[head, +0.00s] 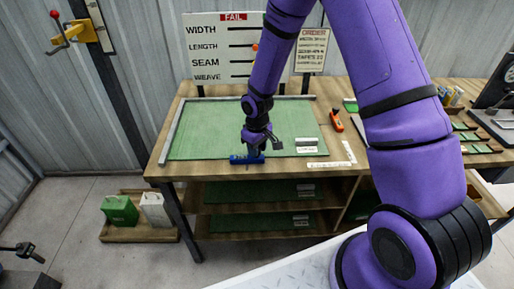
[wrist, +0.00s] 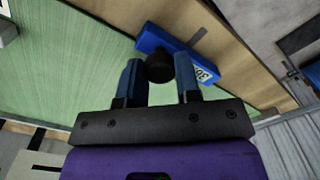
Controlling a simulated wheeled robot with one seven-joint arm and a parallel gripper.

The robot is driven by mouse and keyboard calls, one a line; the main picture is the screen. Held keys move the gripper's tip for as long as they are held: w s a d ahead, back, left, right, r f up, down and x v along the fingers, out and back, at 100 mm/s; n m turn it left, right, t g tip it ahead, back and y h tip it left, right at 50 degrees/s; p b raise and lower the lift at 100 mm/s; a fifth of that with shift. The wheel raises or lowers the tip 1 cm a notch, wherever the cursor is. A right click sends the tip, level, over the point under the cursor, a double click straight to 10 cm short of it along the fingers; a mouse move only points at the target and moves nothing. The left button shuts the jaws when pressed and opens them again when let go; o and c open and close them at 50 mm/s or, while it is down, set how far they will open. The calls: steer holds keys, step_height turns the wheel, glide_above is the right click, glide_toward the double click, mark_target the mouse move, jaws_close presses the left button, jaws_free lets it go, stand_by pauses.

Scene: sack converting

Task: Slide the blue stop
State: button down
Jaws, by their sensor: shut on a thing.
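The blue stop (head: 247,159) lies at the front edge of the green mat (head: 200,130) on the workbench. In the wrist view the blue stop (wrist: 178,52) is a blue bar with a dark round knob (wrist: 159,67) on it and a white number label on its right part. My gripper (head: 256,148) is low over the stop, reaching down from above. In the wrist view the two blue fingers of my gripper (wrist: 159,82) stand on either side of the knob and are shut on it. The finger tips partly hide the knob's sides.
A board (head: 222,48) marked FAIL with WIDTH, LENGTH, SEAM and WEAVE stands behind the bench. Shelves are below.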

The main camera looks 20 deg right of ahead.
steer(key=shift+s+a, duration=0.2)
steer(key=shift+s, duration=0.5)
steer(key=shift+s+a, duration=0.25)
steer(key=shift+s, duration=0.4)
steer(key=shift+s+a, duration=0.2)
steer(key=shift+s, duration=0.5)
steer(key=c, duration=0.8)
jaws_free()
step_height(320, 180, up, 11)
